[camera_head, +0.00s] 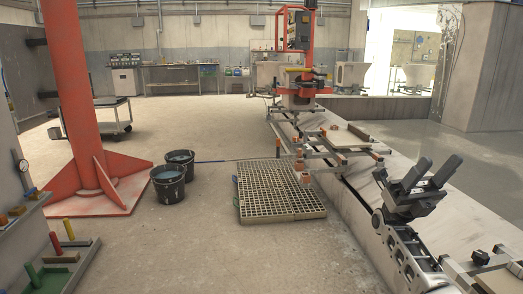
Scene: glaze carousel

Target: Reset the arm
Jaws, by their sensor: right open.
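My right gripper (434,172) is raised at the right side of the head view, above the long pale conveyor bed (345,215). Its two dark fingers point up and to the right. They are apart, with nothing between them. My right arm (408,250) comes up from the bottom right edge below the gripper. My left arm and left gripper are not in view.
A slatted pallet (278,190) lies on the floor in the middle. Two dark buckets (168,185) stand left of it, near an orange column (72,85). Carriages with orange-ended bars (345,140) sit along the conveyor. Open floor (220,240) lies in front.

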